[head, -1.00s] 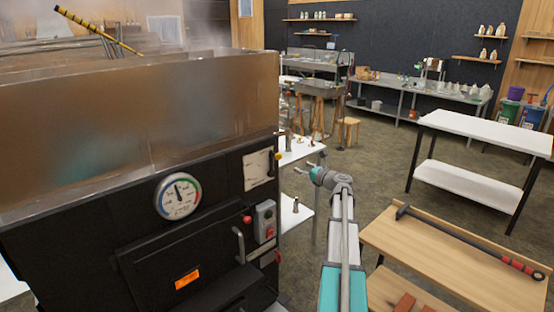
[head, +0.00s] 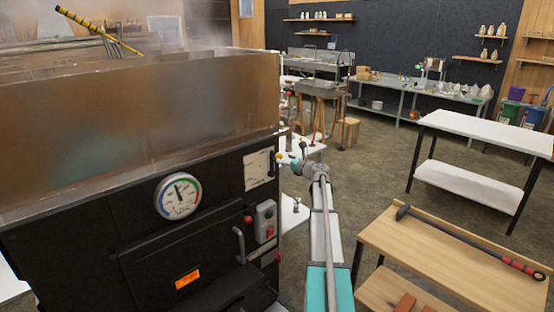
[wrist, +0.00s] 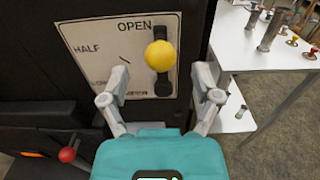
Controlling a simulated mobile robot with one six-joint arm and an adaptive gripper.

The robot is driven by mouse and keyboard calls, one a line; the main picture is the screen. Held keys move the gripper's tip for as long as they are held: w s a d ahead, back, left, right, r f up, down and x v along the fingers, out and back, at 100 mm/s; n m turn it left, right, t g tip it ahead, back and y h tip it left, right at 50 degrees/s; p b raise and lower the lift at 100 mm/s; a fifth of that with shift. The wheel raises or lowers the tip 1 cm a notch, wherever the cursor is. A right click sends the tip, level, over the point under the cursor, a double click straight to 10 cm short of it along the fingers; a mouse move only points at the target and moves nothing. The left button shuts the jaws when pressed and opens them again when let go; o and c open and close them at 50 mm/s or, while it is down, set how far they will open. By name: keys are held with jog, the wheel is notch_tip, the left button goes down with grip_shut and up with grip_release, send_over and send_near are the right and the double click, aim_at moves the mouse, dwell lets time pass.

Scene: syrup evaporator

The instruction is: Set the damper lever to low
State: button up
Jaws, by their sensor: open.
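The damper lever (wrist: 161,57) has a yellow ball knob on a short dark arm, seen in front of a white label plate (wrist: 110,55) reading OPEN, HALF and a partly hidden LOW. The knob is up, just below and right of the word OPEN. In the head view the plate (head: 257,171) is on the black front, with the yellow knob (head: 278,157) at its right edge. My gripper (wrist: 162,76) is open, its fingers either side of the lever in the wrist view; contact cannot be told. In the head view my gripper (head: 294,164) is right beside the knob.
The black evaporator front carries a round gauge (head: 178,196), a grey switch box (head: 265,221) and a door handle (head: 239,245). A red knob (wrist: 67,155) is low left in the wrist view. A white table (wrist: 238,88) with small items stands close on the right.

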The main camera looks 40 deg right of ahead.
aim_at(280, 156)
jog(key=shift+w+a, duration=0.1)
jog(key=shift+w, duration=1.6)
